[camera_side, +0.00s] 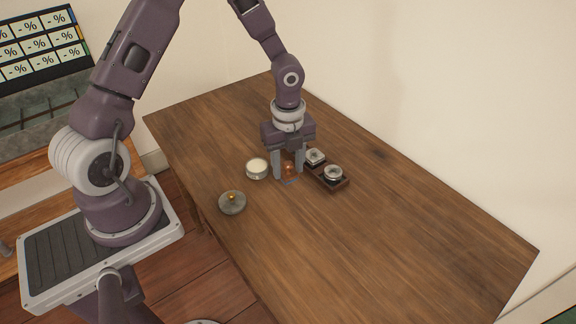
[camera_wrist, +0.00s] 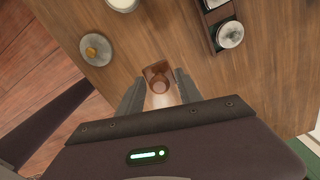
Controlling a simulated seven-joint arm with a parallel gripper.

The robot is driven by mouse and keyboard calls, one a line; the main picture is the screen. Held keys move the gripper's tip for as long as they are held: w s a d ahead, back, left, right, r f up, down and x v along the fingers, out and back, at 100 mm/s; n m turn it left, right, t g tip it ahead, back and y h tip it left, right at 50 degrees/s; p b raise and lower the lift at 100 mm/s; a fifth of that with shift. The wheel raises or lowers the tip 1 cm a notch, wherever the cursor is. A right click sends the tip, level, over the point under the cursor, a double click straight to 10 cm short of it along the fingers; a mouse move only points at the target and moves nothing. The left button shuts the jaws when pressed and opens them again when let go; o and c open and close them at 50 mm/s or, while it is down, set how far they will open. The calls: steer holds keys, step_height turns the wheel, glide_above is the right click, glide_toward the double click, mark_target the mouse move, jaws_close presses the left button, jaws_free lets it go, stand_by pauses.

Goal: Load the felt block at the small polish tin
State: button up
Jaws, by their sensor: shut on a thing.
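My gripper (camera_side: 290,176) points down over the table and is shut on a brown block with a rounded knob (camera_side: 289,168), which appears to be the felt block. The block also shows between my fingers in the wrist view (camera_wrist: 157,72). Its underside is hidden, and I cannot tell whether it touches the table. A round open tin with cream-coloured contents (camera_side: 257,168) stands just left of my gripper; in the wrist view it is cut by the top edge (camera_wrist: 122,3). I cannot tell whether this is the small polish tin.
A dark tray (camera_side: 342,186) right of my gripper holds two round silvery pieces, the nearer (camera_side: 333,173) and the farther (camera_side: 315,156). A grey disc with a gold knob (camera_side: 232,204) lies near the table's left edge. The wooden table (camera_side: 420,240) is clear at the right and front.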

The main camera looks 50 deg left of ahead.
steer(key=a, duration=1.4)
steer(key=shift+a+f, duration=0.5)
steer(key=shift+f, duration=2.8)
steer(key=shift+f, duration=0.6)
steer(key=shift+c, duration=0.2)
step_height(320, 180, up, 7)
steer(key=shift+r, duration=0.1)
